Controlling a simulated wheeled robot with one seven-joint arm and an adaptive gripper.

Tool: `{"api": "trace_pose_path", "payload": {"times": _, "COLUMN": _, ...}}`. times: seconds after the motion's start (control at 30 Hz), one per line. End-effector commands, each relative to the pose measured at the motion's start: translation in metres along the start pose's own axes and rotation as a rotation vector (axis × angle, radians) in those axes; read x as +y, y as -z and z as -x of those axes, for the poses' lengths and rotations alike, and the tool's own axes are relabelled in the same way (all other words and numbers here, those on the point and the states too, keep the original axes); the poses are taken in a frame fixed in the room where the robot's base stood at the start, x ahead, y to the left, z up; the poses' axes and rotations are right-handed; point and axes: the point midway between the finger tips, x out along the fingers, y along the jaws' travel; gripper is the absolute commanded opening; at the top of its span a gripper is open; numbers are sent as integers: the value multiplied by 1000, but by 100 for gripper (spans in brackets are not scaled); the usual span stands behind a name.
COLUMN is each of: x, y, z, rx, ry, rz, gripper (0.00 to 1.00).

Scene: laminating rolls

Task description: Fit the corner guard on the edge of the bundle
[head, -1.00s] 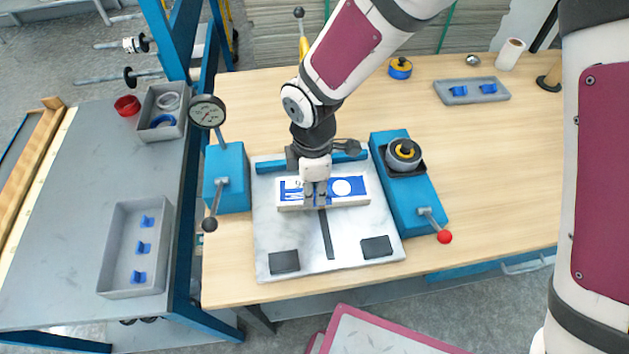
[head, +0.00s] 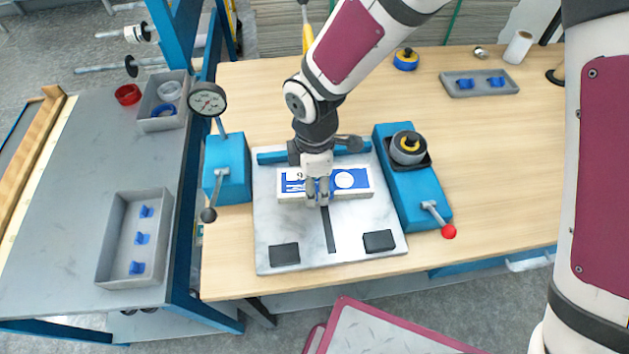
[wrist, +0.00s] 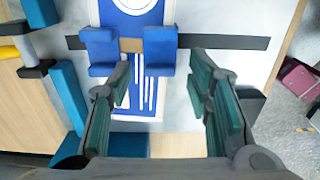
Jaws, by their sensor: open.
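The bundle (head: 357,191) is a white and blue box lying on the pale marbled plate (head: 290,226); its striped label (wrist: 152,95) shows in the wrist view. Two blue corner guards show there, one at the bundle's left edge (wrist: 101,51) and one at its right edge (wrist: 160,50). A brown patch lies between them. My gripper (head: 318,198) is over the bundle's front side. In the wrist view my open gripper (wrist: 163,72) has its fingers to either side of the right guard, with no clear contact. How firmly either guard sits cannot be told.
A grey bin (head: 105,260) with several blue guards is on the left table. A blue block with a dial gauge (head: 207,101) stands left of the plate. A blue lever unit (head: 405,202) stands right. A grey tray (head: 460,91) lies farther back. The right tabletop is mostly clear.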

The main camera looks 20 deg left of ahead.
Motion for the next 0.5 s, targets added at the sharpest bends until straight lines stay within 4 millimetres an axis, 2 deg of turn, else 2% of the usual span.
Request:
{"api": "trace_pose_path", "payload": {"times": 0.17, "x": 1, "y": 0, "z": 10, "rx": 2, "ry": -3, "rz": -1, "gripper": 46}}
{"api": "trace_pose_path", "payload": {"times": 0.5, "x": 2, "y": 0, "z": 76, "rx": 1, "ry": -6, "rz": -3, "gripper": 46}}
